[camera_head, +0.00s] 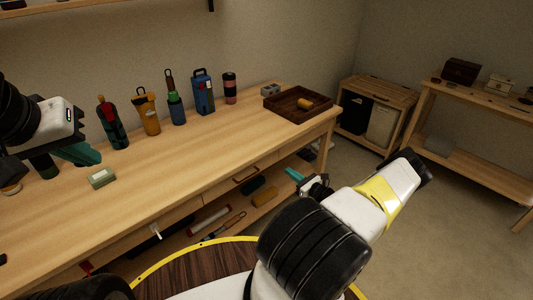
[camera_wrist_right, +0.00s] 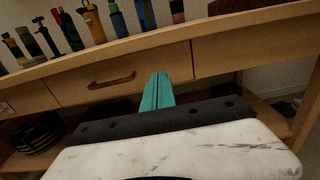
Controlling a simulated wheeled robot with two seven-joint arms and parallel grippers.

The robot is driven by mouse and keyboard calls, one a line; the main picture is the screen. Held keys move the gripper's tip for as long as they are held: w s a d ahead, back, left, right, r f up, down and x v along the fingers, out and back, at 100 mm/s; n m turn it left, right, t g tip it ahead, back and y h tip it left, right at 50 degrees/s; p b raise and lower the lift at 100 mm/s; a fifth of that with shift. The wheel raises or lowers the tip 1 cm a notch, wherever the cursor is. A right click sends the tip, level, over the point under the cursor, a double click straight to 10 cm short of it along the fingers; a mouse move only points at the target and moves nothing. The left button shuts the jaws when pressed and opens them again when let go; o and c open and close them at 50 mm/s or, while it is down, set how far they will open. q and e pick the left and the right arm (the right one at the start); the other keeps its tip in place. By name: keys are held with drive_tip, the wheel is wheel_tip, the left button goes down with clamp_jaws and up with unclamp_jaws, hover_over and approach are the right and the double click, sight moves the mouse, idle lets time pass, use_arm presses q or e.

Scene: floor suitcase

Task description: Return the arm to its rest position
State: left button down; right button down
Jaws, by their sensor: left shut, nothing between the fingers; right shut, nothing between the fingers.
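My right arm reaches forward over the floor in front of the workbench (camera_head: 190,160). Its right gripper (camera_head: 294,174) has teal fingers that show as a small tip below the bench's right end. In the right wrist view the right gripper (camera_wrist_right: 158,92) is shut and empty, its fingers together in front of the bench's drawer front (camera_wrist_right: 120,80). My left gripper (camera_head: 82,154) comes in at the far left above the bench top, shut and empty, partly covering some bottles behind it.
Several bottles and flasks, such as a blue one (camera_head: 203,92), stand along the bench's back. A dark wooden tray (camera_head: 290,116) sits at its right end. A small green box (camera_head: 102,178) lies near the left gripper. A lower shelf holds tools. Open floor (camera_head: 460,215) lies right.

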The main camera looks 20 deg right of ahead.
drive_tip(key=s+a+r+n+g+y, duration=0.25)
drive_tip(key=a+r+n+g, duration=0.45)
drive_tip(key=a+r+n, duration=0.6)
drive_tip(key=s+a+r+n+g+y, duration=0.1)
drive_tip(key=s+a+r+n+g, duration=0.2)
drive_tip(key=a+r+n+g, duration=0.95)
drive_tip(key=s+a+r+n+t+h, duration=0.1)
drive_tip(key=s+r+n+t+h, duration=0.6)
drive_tip(key=s+r, duration=1.5)
drive_tip(key=shift+s+t+h, duration=0.35)
drive_tip(key=shift+s+t, duration=0.3)
drive_tip(key=shift+t, duration=0.3)
